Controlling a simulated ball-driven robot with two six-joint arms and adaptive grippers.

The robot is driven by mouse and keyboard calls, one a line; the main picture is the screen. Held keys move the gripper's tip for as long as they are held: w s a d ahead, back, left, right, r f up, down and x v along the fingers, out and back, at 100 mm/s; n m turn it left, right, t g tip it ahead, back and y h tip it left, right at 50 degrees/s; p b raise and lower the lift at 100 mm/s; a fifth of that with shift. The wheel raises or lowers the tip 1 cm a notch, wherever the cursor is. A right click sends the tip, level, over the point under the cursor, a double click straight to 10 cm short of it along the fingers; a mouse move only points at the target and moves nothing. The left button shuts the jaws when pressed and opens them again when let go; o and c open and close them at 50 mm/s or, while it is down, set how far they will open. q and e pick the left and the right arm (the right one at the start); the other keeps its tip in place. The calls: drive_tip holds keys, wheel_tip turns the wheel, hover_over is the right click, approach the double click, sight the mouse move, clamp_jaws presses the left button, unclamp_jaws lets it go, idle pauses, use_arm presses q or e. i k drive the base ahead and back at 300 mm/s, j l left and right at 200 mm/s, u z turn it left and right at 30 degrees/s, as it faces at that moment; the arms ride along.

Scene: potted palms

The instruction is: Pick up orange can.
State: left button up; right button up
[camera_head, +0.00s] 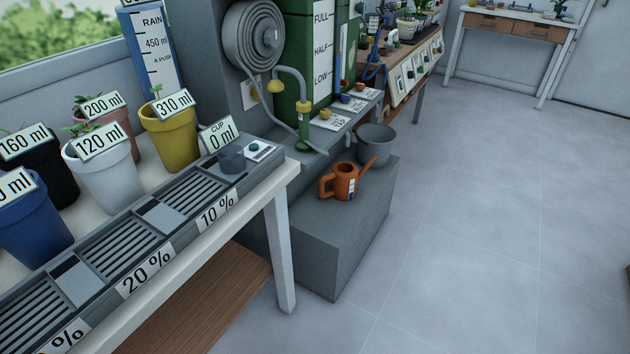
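An orange watering can (345,182) stands upright on a low grey block (325,230) near the middle of the camera_head view. Its handle is on the left and its spout points up to the right, in front of a grey bucket (376,144). A small pale label shows on the can's side. Neither of my grippers shows in this view.
A white table (284,250) at the left holds labelled pots, including a yellow pot (172,135), and grey grated trays. A green tank (308,60) and a hose reel (252,38) stand behind the block.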

sight(345, 176)
drive_tip(key=z, duration=0.25)
drive_tip(key=u, duration=2.9)
drive_tip(key=z, duration=2.9)
drive_tip(key=u, duration=0.4)
drive_tip(key=i+l+u, duration=0.1)
drive_tip(key=u, duration=0.3)
drive_tip(key=l+u, duration=0.15)
drive_tip(key=u, duration=0.25)
drive_tip(key=i+l+u, duration=0.1)
drive_tip(key=l+u, duration=0.25)
drive_tip(key=l, duration=0.3)
drive_tip(key=l+u, duration=0.4)
drive_tip(key=l, duration=0.25)
